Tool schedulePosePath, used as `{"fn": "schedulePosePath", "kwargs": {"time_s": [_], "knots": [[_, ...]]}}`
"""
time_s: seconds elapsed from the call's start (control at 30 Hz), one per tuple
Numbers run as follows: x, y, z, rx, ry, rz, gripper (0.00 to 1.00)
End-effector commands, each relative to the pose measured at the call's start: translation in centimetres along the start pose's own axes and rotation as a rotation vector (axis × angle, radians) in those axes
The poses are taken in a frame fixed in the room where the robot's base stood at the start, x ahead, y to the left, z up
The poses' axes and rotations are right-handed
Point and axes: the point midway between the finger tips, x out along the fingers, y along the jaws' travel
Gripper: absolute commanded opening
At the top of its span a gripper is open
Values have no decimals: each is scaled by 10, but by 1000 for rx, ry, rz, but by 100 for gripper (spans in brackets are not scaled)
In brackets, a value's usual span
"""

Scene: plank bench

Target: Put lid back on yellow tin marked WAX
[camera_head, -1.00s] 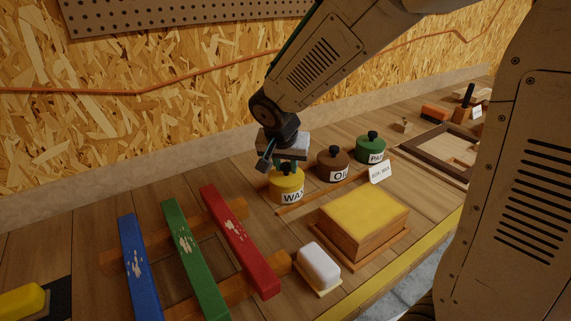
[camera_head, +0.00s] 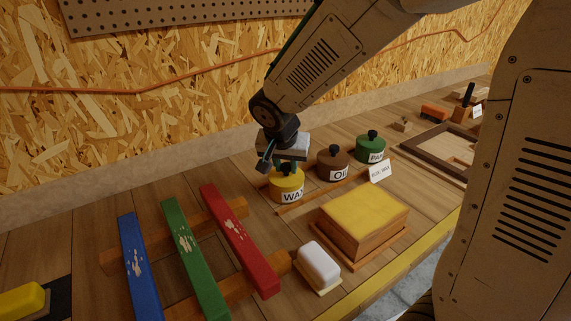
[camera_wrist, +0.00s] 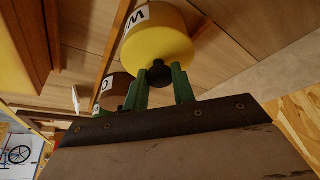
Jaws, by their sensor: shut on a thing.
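The yellow tin marked WAX (camera_head: 287,190) stands upright on the bench, left of the other tins. Its yellow lid (camera_wrist: 160,52) has a black knob (camera_wrist: 159,75) and appears to sit on the tin, with no clear gap visible. My gripper (camera_head: 287,169) is directly above the tin, pointing down. In the wrist view its green fingers (camera_wrist: 158,85) are on either side of the knob, shut on it. In the head view the fingers and wrist partly hide the lid's top.
A brown tin (camera_head: 333,164) and a green tin (camera_head: 371,150) stand close by on the right. A thin wooden strip (camera_head: 305,203) and a small sign (camera_head: 380,172) are in front. A yellow-topped wooden block (camera_head: 362,218) is nearer. Red, green and blue bars (camera_head: 238,240) lie left.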

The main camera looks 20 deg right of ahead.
Motion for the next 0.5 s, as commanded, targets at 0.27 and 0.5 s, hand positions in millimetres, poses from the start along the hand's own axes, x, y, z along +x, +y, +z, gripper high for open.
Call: {"fn": "schedulePosePath", "kwargs": {"time_s": [0.27, 0.5], "knots": [[0, 0, 0, 0, 0, 0, 3], [0, 0, 0, 0, 0, 0, 31]]}}
